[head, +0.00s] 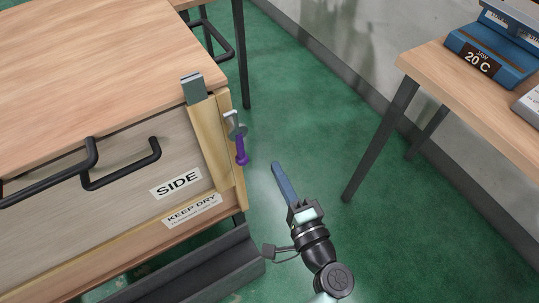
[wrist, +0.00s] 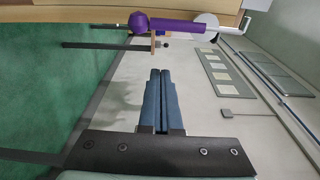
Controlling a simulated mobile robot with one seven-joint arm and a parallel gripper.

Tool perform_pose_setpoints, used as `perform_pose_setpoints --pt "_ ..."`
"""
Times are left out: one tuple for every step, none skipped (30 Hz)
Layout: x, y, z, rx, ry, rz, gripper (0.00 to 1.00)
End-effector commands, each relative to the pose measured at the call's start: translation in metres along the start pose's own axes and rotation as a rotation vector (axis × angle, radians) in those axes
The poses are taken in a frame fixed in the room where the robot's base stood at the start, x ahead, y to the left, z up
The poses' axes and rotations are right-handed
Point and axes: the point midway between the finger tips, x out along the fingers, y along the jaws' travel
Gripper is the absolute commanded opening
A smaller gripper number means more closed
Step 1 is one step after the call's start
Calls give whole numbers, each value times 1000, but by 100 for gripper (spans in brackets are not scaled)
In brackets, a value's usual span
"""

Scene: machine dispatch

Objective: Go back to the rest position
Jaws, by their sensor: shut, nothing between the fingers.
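My gripper (head: 277,168) is shut and empty, with its long blue fingers pressed together. In the head view it hangs over the green floor, to the right of the wooden cabinet (head: 60,70) and apart from it. In the wrist view the closed fingers (wrist: 161,75) point up the picture toward a purple handle (wrist: 175,26) with a round purple end, without visibly touching it. In the head view this purple handle (head: 241,150) hangs on the cabinet's right edge from a grey hook (head: 233,121).
The cabinet front has black bar handles (head: 125,165) and labels "SIDE" and "KEEP DRY". A dark ledge (head: 200,270) lies low in front. A table (head: 440,75) on the right carries blue devices (head: 490,50), one marked "20 C". Green floor (head: 310,110) is clear between.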

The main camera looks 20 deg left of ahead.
Motion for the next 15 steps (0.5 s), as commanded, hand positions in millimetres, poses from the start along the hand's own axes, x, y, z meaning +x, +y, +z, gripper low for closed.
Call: perform_pose_setpoints --pt "-7 0 -1 0 3 0 0" --pt "-10 0 -1 0 3 0 0" --pt "-13 0 -1 0 3 0 0" --pt "-14 0 -1 0 3 0 0" --pt "-16 0 -1 0 2 0 0" --pt "-17 0 -1 0 1 0 0" --pt "-17 0 0 0 1 0 0" --pt "-18 0 -1 0 1 0 0" --pt "-18 -1 -1 -3 1 0 0" --pt "-16 -3 -2 -15 1 1 0" --pt "-14 -7 -4 -34 1 4 0" --pt "-10 -14 -8 -73 1 11 0" --pt "-6 -21 -12 -113 3 19 0" --pt "-1 -30 -16 -163 6 28 0" --pt "7 -46 -23 -244 13 42 0"
